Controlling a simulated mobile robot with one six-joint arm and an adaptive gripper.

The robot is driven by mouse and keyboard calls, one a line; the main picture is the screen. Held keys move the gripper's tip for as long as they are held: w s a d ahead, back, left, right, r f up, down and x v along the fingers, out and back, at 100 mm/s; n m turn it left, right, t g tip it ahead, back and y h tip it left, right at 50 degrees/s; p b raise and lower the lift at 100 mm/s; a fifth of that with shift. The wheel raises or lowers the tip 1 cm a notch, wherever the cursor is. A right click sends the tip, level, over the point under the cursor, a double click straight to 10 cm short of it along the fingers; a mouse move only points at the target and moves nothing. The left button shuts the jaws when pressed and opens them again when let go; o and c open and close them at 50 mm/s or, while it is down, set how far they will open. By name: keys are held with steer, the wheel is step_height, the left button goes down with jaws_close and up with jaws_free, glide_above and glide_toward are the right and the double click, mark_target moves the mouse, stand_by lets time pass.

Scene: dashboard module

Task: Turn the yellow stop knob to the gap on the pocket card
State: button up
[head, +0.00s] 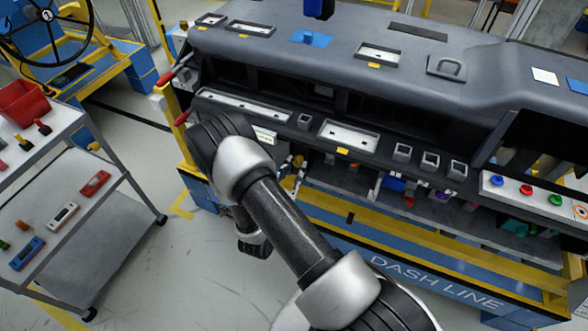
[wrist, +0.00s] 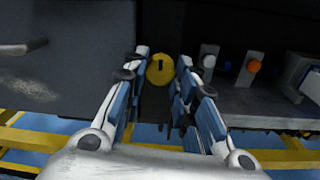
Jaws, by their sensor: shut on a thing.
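The yellow stop knob (wrist: 160,70) shows as a round yellow face with a dark mark, in the upper middle of the wrist view. My gripper (wrist: 161,64) has one finger on each side of it and is shut on it. The dark mark points roughly up and down in the picture. In the head view my arm covers the gripper, and I cannot make out the knob for certain. A small pale card (head: 264,134) shows beside my wrist in the head view; I cannot tell whether it is the pocket card. No gap can be read on it.
Grey and orange knobs (wrist: 254,66) on brackets stand to the right of my gripper. A dark panel (wrist: 80,60) is close on the left. The dashboard (head: 350,60) rests on a yellow and blue frame. A cart (head: 70,150) stands at the left, with clear floor between.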

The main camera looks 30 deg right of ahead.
steer(key=shift+c, duration=1.2)
steer(key=shift+n, duration=0.3)
steer(key=n+p, duration=0.1)
steer(key=n, duration=0.3)
steer(key=shift+n, duration=0.3)
steer(key=n+p, duration=0.1)
steer(key=n, duration=0.5)
steer(key=shift+g, duration=0.3)
steer(key=shift+n, duration=0.3)
steer(key=o, duration=1.1)
